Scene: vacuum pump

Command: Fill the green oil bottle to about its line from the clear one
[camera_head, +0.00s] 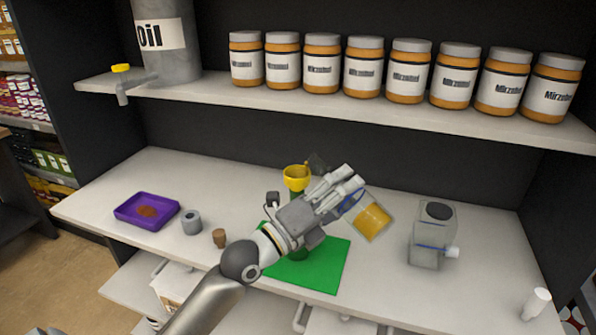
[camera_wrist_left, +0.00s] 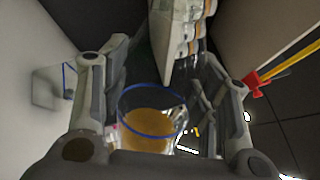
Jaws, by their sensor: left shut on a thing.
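The clear container (camera_head: 374,221), with amber oil and a blue line, is tilted beside the green mat, above the table. My left gripper (camera_head: 345,190) is shut on it. The left wrist view shows the container (camera_wrist_left: 150,122) between the two fingers, with oil in it. The green bottle (camera_head: 299,252) stands on the mat, mostly hidden behind my left gripper and wrist. A yellow funnel (camera_head: 296,177) sits at its top, just left of the gripper. The bottle's line and oil level are hidden. My right gripper is not in view.
A green mat (camera_head: 325,268) lies on the white table. A purple tray (camera_head: 147,210), a grey ring (camera_head: 191,222) and a brown cork (camera_head: 219,238) are at left. Several jars (camera_head: 364,70) and an oil drum (camera_head: 172,45) stand on the shelf above.

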